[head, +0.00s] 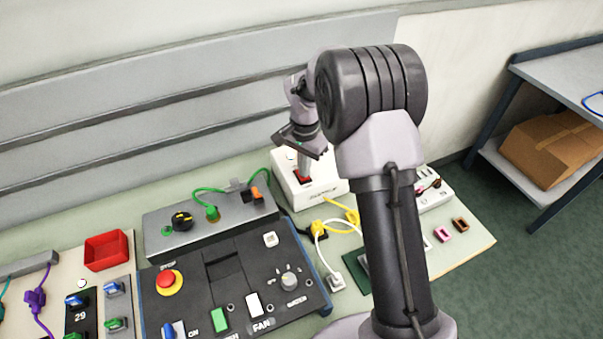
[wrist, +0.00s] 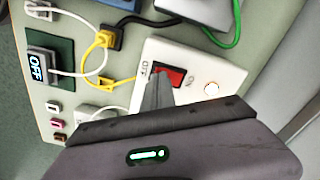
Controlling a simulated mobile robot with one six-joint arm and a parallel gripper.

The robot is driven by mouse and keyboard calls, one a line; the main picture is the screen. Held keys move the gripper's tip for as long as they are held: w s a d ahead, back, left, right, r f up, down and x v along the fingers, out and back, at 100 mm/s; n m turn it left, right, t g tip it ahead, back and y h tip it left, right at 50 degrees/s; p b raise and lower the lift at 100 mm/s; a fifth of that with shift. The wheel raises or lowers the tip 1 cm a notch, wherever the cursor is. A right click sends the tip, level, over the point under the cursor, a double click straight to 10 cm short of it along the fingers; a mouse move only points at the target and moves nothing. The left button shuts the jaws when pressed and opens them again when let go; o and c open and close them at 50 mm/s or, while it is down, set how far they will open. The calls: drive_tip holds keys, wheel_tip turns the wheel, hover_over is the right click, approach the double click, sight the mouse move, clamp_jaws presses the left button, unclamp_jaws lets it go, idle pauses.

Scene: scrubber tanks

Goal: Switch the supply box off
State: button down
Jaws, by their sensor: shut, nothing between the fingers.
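The supply box (head: 325,190) is a white box with a red rocker switch (head: 303,177), standing on the bench behind my arm. In the wrist view the red rocker (wrist: 172,77) sits in the white top face of the box (wrist: 200,65), with lettering at both ends of the rocker and a pale round lamp (wrist: 211,89) to its right. My gripper (wrist: 158,82) is shut and empty, its fingertips at the rocker's left end. I cannot tell whether they touch it. In the head view my gripper (head: 304,168) points down at the switch.
A dark control panel (head: 205,290) with an emergency stop (head: 168,281) lies in front, and a grey box (head: 180,240) with green cables stands left. Yellow and white cables run close to the supply box. A red tray (head: 106,250) is far left.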

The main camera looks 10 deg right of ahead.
drive_tip(key=shift+f+b, duration=0.4)
drive_tip(key=shift+f, duration=0.15)
wheel_tip(320, 180, up, 7)
drive_tip(key=p, duration=0.5)
drive_tip(key=shift+f, duration=0.1)
idle(0.4)
